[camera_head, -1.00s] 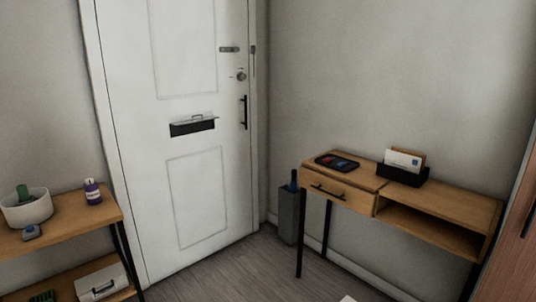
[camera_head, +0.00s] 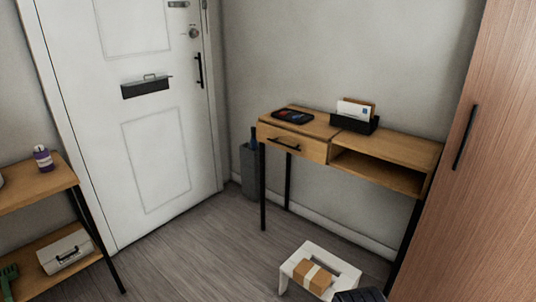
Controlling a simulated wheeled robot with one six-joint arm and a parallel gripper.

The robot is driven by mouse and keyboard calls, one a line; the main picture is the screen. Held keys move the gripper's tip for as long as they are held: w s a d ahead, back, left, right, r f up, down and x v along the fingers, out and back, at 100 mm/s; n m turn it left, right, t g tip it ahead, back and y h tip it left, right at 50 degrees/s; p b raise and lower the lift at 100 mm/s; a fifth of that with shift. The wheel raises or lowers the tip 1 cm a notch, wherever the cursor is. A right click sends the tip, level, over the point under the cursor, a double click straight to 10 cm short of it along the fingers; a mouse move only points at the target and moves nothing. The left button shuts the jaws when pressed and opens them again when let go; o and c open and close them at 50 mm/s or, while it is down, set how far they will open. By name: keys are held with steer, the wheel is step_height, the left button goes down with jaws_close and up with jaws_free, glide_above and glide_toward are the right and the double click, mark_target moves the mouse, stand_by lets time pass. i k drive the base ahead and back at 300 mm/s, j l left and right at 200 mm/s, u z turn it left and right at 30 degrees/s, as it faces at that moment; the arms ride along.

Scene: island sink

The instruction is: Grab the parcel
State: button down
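The parcel (camera_head: 312,277) is a small brown box with a pale band around it. It lies on a low white stool (camera_head: 293,265) on the floor, in the lower middle of the head view. A dark rounded shape at the bottom edge, just right of the stool, may be part of my arm; I cannot tell. My gripper's fingers are not in view.
A wooden console table (camera_head: 405,148) with a drawer and a letter holder (camera_head: 358,122) stands behind the stool. A tall wooden cabinet (camera_head: 450,200) is at the right. A shelf unit (camera_head: 60,178) stands at the left, beside the white door (camera_head: 150,130). The floor (camera_head: 190,260) between is clear.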

mark_target(316, 279)
steer(key=i+l+u, duration=0.1)
steer(key=l, duration=0.25)
steer(key=i+l+u, duration=0.1)
steer(key=i+l, duration=0.2)
steer(key=i+l+u, duration=0.1)
steer(key=l, duration=0.4)
steer(key=i, duration=0.1)
